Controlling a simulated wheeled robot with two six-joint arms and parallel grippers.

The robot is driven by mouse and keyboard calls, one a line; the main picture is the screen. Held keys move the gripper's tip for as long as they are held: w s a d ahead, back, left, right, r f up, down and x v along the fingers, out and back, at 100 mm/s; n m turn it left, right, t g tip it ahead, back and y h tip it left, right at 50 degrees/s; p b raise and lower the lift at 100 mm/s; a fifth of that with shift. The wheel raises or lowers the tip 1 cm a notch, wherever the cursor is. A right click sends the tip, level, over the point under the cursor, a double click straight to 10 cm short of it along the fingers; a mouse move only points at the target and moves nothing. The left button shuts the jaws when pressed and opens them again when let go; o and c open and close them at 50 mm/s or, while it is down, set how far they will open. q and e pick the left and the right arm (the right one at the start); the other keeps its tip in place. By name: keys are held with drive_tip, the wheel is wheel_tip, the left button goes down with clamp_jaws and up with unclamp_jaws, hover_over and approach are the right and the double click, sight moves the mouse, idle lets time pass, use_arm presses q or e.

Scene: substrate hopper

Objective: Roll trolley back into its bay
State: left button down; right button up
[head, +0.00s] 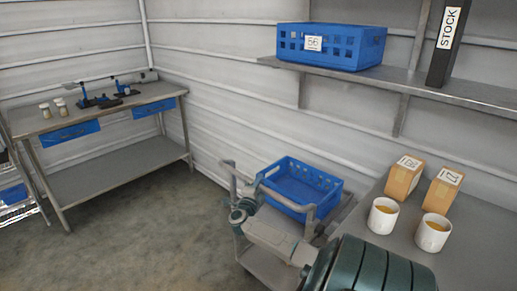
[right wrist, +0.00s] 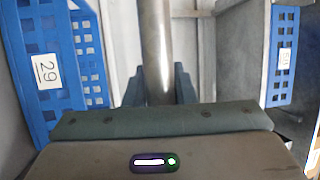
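The grey trolley (head: 262,262) stands on the floor near the back wall, beside the right-hand table. Its tubular push handle (head: 270,196) rises at its near left side. A blue crate (head: 300,206) rides on the trolley. My right gripper (head: 240,208) is at the handle's left end. In the right wrist view, the handle bar (right wrist: 156,50) stands between the fingers of my right gripper (right wrist: 160,88), which look closed against both its sides. My left gripper is not in view. I cannot make out a marked bay.
A grey table (head: 480,235) at right holds two white cups and two small boxes. A wall shelf (head: 420,84) carries a blue crate (head: 335,45) and a STOCK binder (head: 447,42). A workbench (head: 110,107) stands at left. Open floor (head: 140,230) lies left of the trolley.

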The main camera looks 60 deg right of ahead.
drive_tip(key=o, duration=0.3)
drive_tip(key=shift+d+r, duration=0.2)
drive_tip(key=shift+o, duration=0.7)
drive_tip(key=shift+d+f, duration=0.15)
drive_tip(key=shift+f, duration=0.05)
drive_tip(key=b+v, duration=0.1)
drive_tip(key=v, duration=0.9)
drive_tip(key=shift+a+b, duration=0.35)
drive_tip(key=shift+a, duration=0.05)
drive_tip(key=shift+s, duration=0.1)
drive_tip(key=shift+f, duration=0.1)
